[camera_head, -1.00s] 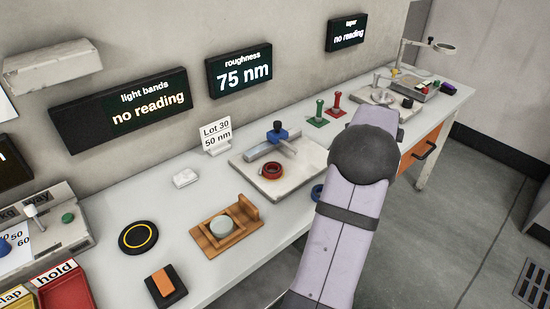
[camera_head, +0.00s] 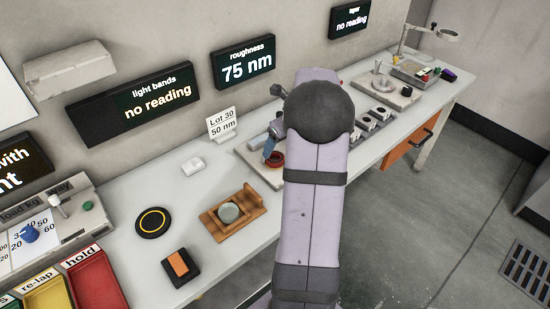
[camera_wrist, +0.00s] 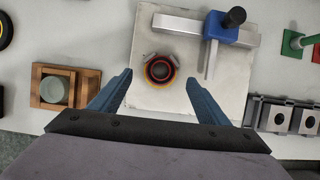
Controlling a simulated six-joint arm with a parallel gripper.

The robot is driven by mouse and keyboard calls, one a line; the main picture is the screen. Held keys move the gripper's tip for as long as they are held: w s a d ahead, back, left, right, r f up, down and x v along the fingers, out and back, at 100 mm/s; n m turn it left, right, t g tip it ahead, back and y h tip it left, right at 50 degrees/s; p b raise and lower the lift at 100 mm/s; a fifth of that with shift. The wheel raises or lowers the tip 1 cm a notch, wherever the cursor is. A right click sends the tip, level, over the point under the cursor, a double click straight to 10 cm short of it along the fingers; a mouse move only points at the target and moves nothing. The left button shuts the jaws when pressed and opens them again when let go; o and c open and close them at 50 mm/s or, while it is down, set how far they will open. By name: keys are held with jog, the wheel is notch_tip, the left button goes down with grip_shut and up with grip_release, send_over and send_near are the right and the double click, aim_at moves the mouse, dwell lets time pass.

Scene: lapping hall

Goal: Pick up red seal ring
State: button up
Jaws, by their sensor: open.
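The red seal ring (camera_wrist: 160,69) lies on a pale square plate (camera_wrist: 145,98), with a dark centre and two small grey pieces at its far side. In the head view the ring (camera_head: 276,160) shows just left of my arm. My gripper (camera_wrist: 159,78) is open, its two blue fingers apart, one on each side of the ring in the wrist view. The ring is not held. From these views I cannot tell how high the fingertips are above the plate.
A gauge with a blue block (camera_wrist: 221,28), black knob and grey bars stands on the plate beside the ring. A wooden fixture (camera_wrist: 65,86) with a grey-green disc is to the left. Grey blocks (camera_wrist: 290,114) stand to the right. The bench front-left holds trays (camera_head: 96,275).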

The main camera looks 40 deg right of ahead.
aim_at(277, 154)
jog(key=shift+s+p+x, duration=0.2)
jog(key=shift+p+x, duration=0.35)
jog(key=shift+x, duration=2.8)
jog(key=shift+d, duration=0.1)
jog(key=c, duration=1.3)
jog(key=shift+r, duration=0.1)
